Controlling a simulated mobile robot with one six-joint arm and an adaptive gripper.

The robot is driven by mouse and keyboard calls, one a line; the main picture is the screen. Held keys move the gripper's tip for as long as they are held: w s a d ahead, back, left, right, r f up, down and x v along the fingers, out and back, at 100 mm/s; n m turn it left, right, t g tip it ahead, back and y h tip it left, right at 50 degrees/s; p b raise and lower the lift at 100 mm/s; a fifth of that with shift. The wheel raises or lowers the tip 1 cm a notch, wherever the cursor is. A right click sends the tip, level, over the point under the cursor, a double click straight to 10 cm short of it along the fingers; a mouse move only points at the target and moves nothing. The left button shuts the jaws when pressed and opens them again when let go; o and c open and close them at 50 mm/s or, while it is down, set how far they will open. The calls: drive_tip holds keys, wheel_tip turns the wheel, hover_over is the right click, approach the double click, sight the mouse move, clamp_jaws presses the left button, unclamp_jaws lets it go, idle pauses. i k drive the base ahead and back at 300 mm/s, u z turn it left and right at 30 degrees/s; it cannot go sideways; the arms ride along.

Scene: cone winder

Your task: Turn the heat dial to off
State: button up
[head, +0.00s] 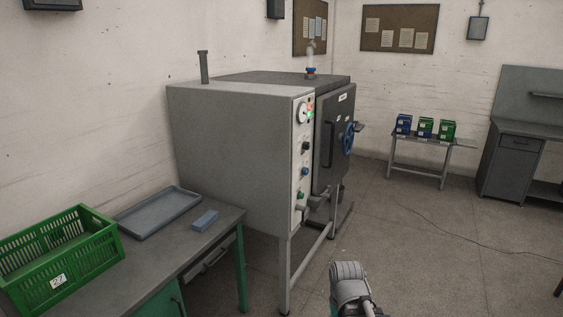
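A grey machine cabinet (235,150) stands on legs against the left wall. Its narrow light control panel (301,160) faces right and is seen at a steep angle. The panel carries a round white gauge (302,113), a black knob (305,147), a blue knob (304,172) and a green knob (300,195). I cannot tell which knob is the heat dial, and their markings and pointer positions are too small to read. Part of my arm shows at the bottom, right of the cabinet's legs and apart from the panel. My gripper is not visible.
A door with a blue handwheel (348,138) adjoins the panel. Floor to the right is open, crossed by a thin cable (440,236).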

sight(306, 145)
drive_tip(key=i, duration=0.1)
drive_tip(key=z, duration=0.05)
drive_tip(key=k, duration=0.65)
drive_tip(key=z, duration=0.35)
drive_tip(key=i, duration=1.8)
drive_tip(key=u, duration=0.6)
